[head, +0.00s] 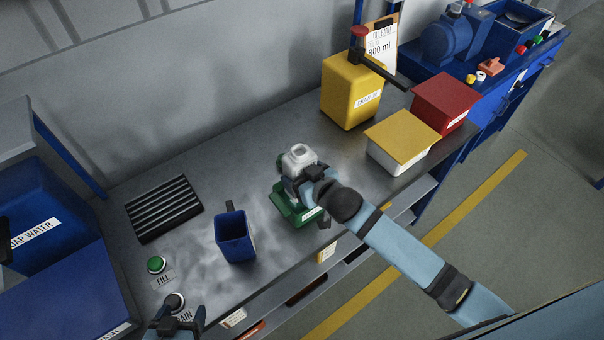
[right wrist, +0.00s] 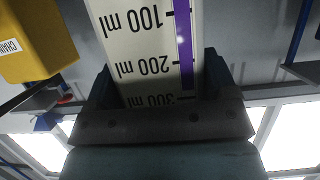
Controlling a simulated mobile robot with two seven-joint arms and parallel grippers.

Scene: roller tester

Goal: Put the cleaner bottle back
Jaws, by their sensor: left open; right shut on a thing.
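The white bottle (head: 299,156), which I take for the cleaner bottle, stands about upright at the middle of the bench. My right gripper (head: 307,184) is shut around it. In the right wrist view the bottle (right wrist: 140,50) shows ml marks, upside down, and a purple strip, between the two fingers. A green holder (head: 284,205) lies directly below the bottle. I cannot tell whether the bottle rests in it or hangs just above; the gripper hides the lower part.
A blue jug (head: 234,240) stands left of the green holder. A ribbed black mat (head: 163,208), a green fill button (head: 156,265) and a blue water tank (head: 55,235) are further left. A yellow chain oil can (head: 350,90), a yellow-lidded bin (head: 402,140) and a red bin (head: 445,101) stand right.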

